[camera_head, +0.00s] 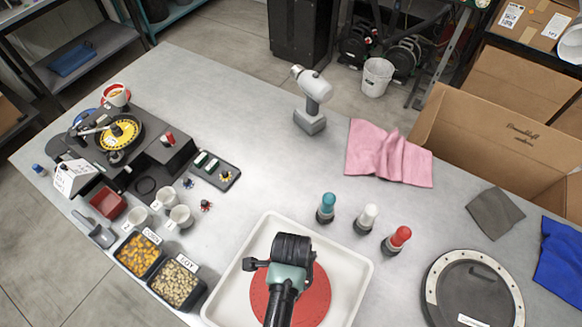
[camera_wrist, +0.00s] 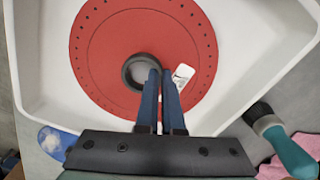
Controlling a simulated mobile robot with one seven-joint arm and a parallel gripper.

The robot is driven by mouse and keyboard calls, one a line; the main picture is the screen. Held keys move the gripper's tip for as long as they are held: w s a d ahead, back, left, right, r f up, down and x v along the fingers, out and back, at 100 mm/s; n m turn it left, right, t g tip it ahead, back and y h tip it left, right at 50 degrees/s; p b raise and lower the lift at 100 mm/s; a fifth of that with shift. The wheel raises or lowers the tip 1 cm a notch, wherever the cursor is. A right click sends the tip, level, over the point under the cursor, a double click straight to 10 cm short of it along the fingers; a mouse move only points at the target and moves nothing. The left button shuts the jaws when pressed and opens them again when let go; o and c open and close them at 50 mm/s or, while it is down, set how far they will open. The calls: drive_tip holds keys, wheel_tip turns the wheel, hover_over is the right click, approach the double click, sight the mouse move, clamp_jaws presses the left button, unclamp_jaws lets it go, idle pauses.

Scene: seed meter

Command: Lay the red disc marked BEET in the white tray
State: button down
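The red disc (camera_head: 318,299) lies flat within the outline of the white tray (camera_head: 362,262), below my gripper. The wrist view shows the disc (camera_wrist: 95,60) with a ring of small holes, a dark raised hub ring and a white label partly behind a finger; its lettering is unreadable. My gripper (camera_wrist: 161,72) has its two fingers close together, straddling the right wall of the hub ring, and appears shut on it. The white tray (camera_wrist: 28,70) surrounds the disc in the wrist view. I cannot tell whether the disc touches the tray floor. My arm hides part of it in the head view.
Teal (camera_head: 326,208), white (camera_head: 366,218) and red (camera_head: 397,240) capped bottles stand right of the tray. Corn (camera_head: 140,254) and soy (camera_head: 178,281) bins stand left. The table centre is clear.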

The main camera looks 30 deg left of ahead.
drive_tip(key=shift+f, duration=0.45)
drive_tip(key=c, duration=1.1)
unclamp_jaws()
drive_tip(key=shift+f, duration=0.15)
drive_tip(key=shift+o, duration=0.2)
wheel_tip(320, 180, up, 12)
drive_tip(key=shift+r, duration=0.2)
